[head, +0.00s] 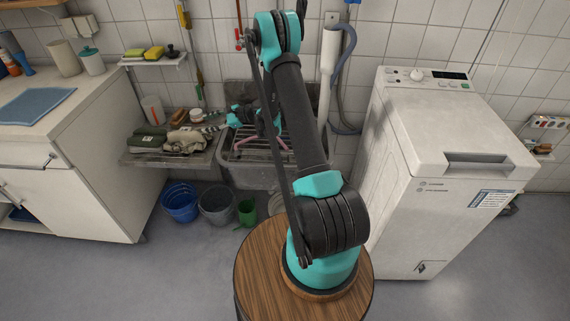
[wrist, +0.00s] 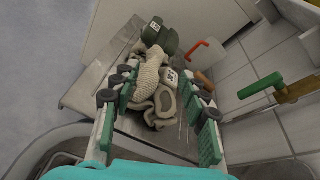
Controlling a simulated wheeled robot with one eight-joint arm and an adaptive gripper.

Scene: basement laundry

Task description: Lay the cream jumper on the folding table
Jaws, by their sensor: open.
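The cream jumper (head: 187,141) lies crumpled on the metal drainboard (head: 176,159) left of the sink. In the wrist view the cream jumper (wrist: 150,77) shows its ribbed knit between and beyond the fingers, with a pale tag on it. My gripper (head: 240,116) is beside the jumper, to its right in the head view. In the wrist view my gripper (wrist: 163,84) is open, its green-padded fingers on either side of the jumper; I cannot tell whether they touch it. I cannot make out a folding table for certain.
A dark green bundle (head: 149,140) lies against the jumper's left. A bottle with an orange top (head: 152,108) and brushes stand behind. The sink (head: 245,165) holds a rack. Buckets (head: 180,202) stand below. A white counter (head: 60,125) bears a blue cloth; a washer (head: 440,180) stands right.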

